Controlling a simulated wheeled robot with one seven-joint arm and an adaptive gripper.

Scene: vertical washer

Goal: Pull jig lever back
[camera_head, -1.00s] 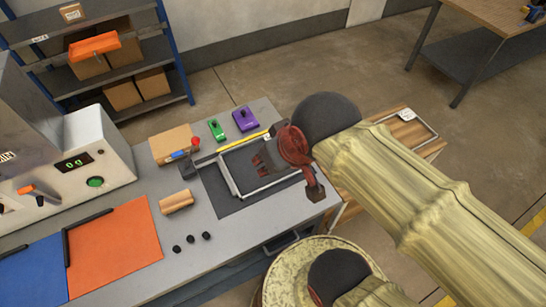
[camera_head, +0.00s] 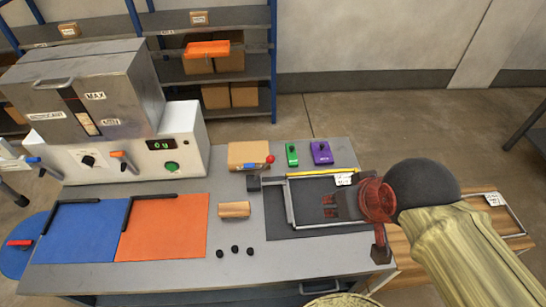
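The lever with a red ball knob (camera_head: 270,159) stands at a jig by the wooden block (camera_head: 247,154) toward the back of the grey workbench. A blue part (camera_head: 250,166) shows beside it.
A machine (camera_head: 100,110) with knobs and a display stands at the left. Blue (camera_head: 80,235) and orange (camera_head: 160,228) mats, a wooden block (camera_head: 234,210) and small black knobs (camera_head: 235,250) lie in front. Green (camera_head: 292,155) and purple (camera_head: 321,153) items sit behind the frame.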

